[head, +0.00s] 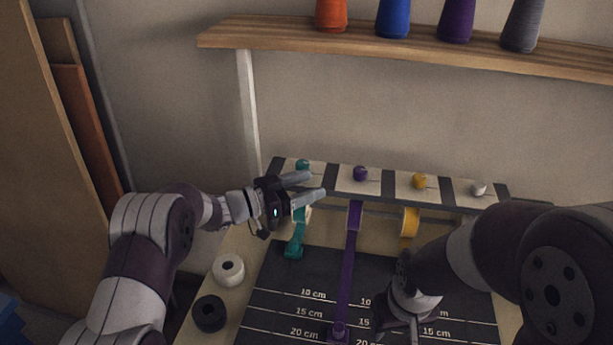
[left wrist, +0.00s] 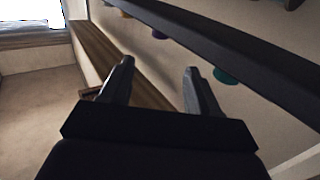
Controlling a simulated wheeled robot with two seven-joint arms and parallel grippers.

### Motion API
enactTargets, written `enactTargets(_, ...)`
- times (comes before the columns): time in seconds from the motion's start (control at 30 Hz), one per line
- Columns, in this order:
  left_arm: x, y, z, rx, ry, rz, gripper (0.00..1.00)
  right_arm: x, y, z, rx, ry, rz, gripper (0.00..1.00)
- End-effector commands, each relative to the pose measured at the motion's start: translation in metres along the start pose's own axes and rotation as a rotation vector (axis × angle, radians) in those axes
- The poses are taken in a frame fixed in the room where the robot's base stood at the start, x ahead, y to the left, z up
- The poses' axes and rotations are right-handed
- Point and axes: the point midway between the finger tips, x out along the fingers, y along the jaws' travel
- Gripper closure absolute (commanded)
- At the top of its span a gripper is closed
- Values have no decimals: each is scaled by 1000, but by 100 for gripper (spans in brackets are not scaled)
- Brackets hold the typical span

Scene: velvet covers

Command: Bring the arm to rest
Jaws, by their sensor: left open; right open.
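My left gripper (head: 316,185) is open and empty at the rack's left end, above the teal ribbon (head: 296,240). In the left wrist view its two fingers (left wrist: 159,67) stand apart with nothing between them. My right gripper (head: 397,325) is low over the dark measuring mat (head: 270,290), right of the purple ribbon (head: 346,265); its fingertips are partly cut off by the frame's lower edge. The purple ribbon runs from the rack down the mat to a purple end piece (head: 338,331). The yellow ribbon (head: 410,222) hangs short, partly hidden behind my right arm.
A rack bar (head: 388,179) carries small teal, purple, yellow and white pieces. A white roll (head: 228,269) and a black roll (head: 209,313) lie on the table's left edge. A wooden shelf (head: 290,33) with coloured thread cones is above. Boards lean at the left.

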Motion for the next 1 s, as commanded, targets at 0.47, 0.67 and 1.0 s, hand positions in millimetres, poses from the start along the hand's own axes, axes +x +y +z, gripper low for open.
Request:
enactTargets(0.47, -202, -10, -6, -281, -710, -931, 38, -40, 0, -5, 0, 0, 0, 49)
enactTargets(0.67, -301, 128, 21, -665, -1119, -1012, 38, -50, 0, -6, 0, 0, 0, 49)
enactTargets(1.0, -326, 203, 28, -861, -1267, -961, 38, -53, 0, -6, 0, 0, 0, 49)
